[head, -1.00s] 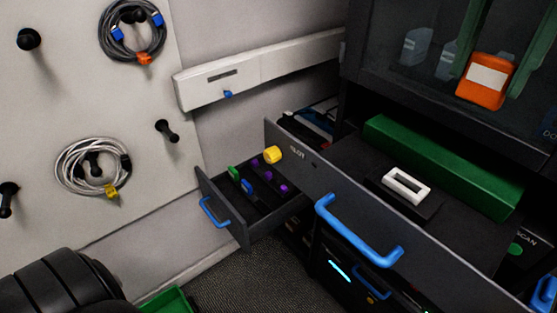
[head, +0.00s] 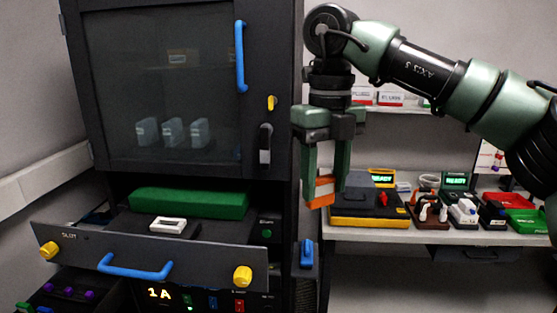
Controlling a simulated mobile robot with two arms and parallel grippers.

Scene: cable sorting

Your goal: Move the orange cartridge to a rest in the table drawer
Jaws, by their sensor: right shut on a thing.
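My right gripper (head: 325,195) hangs pointing down in front of the wall, to the right of the dark cabinet. Its green fingers are shut on the orange cartridge (head: 318,193), which has a white label and is partly hidden by the fingers. The cartridge is held in the air, apart from any surface. A white table (head: 345,235) stands behind and to the right; a dark drawer front (head: 490,254) shows under its top, apparently closed. The drawer's inside is hidden. My left gripper is out of view.
The dark cabinet (head: 75,110) has a closed glass door with a blue handle. Below, a wide front panel (head: 200,255) with yellow knobs and a blue handle sticks out. A yellow-black device (head: 365,222) and several small devices crowd the table.

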